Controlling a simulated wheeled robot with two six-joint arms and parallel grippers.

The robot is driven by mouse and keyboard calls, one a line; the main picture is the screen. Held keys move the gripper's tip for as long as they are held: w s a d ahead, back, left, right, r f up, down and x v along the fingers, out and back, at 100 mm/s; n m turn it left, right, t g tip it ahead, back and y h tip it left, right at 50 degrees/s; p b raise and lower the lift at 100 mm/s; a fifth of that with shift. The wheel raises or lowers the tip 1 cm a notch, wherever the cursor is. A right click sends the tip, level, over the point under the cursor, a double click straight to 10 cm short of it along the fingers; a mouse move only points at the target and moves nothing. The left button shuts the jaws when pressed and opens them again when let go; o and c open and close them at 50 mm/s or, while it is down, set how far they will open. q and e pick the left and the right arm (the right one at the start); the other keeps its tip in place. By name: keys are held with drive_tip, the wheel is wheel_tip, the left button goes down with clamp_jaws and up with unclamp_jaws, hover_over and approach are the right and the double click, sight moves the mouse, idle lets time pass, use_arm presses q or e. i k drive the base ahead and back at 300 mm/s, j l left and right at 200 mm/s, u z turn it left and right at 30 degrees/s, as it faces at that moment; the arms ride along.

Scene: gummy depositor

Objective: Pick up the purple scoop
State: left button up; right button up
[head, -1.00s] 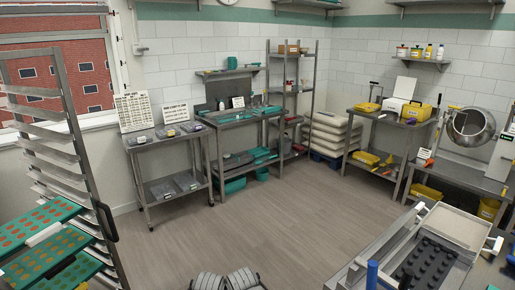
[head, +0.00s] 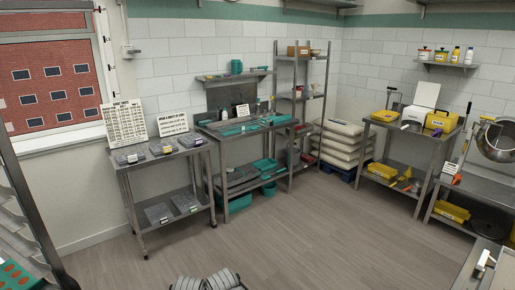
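The nearest tool-like items are too small to tell apart. A steel table (head: 250,126) at the back holds teal trays and small tools. A steel table (head: 160,163) left of it holds grey bins with coloured labels. A steel table (head: 396,128) at the right holds yellow items.
A tray rack (head: 32,235) stands at the left edge. White sacks (head: 340,150) are stacked beside the steel shelf unit (head: 279,110). A tilted metal drum (head: 500,142) stands at the right. The floor (head: 270,225) in the middle is clear.

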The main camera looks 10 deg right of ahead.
sight(436, 132)
drive_tip(key=i+l+z, duration=0.15)
drive_tip(key=i+z, duration=0.25)
drive_tip(key=i, duration=0.3)
drive_tip(key=i+z, duration=0.4)
drive_tip(key=i, duration=0.3)
drive_tip(key=i+j+z, duration=0.3)
drive_tip(key=i+z, duration=0.15)
drive_tip(key=i, duration=0.2)
drive_tip(key=i+l+z, duration=0.15)
drive_tip(key=i+z, duration=0.2)
drive_tip(key=i, duration=0.25)
drive_tip(key=i+z, duration=0.35)
drive_tip(key=i, duration=0.3)
drive_tip(key=i+j+z, duration=0.15)
drive_tip(key=i+z, duration=0.2)
drive_tip(key=i, duration=0.25)
drive_tip(key=i+l, duration=0.15)
drive_tip(key=i, duration=0.25)
drive_tip(key=i+l, duration=0.15)
drive_tip(key=i, duration=0.25)
drive_tip(key=i+l+u, duration=0.1)
drive_tip(key=i, duration=0.35)
